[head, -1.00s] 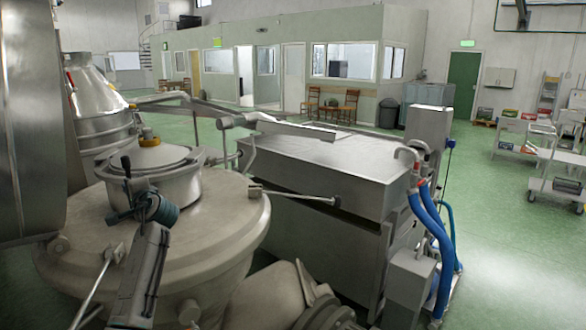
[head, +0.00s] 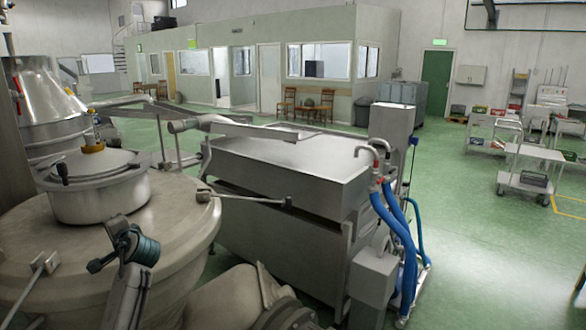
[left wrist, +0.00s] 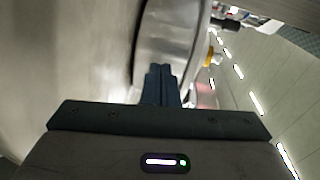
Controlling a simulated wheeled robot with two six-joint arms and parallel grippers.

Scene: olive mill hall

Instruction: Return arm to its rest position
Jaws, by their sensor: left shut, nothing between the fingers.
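My left gripper (left wrist: 158,85) shows in the left wrist view with its two dark blue fingers together and nothing between them. A curved, shiny metal surface is just beyond the fingertips, and I cannot tell if they touch it. In the head view a grey link of my left arm (head: 127,295) rises from the bottom edge to a teal joint. It is in front of a large round steel vessel (head: 185,230). The fingers cannot be made out clearly there. My right arm and gripper are not in view.
A lidded pot (head: 98,200) sits on the vessel. A long steel machine (head: 290,165) stands in the middle, with blue hoses (head: 392,225) at its right end. A cart (head: 530,170) stands farther right. The green floor (head: 480,260) is open at lower right.

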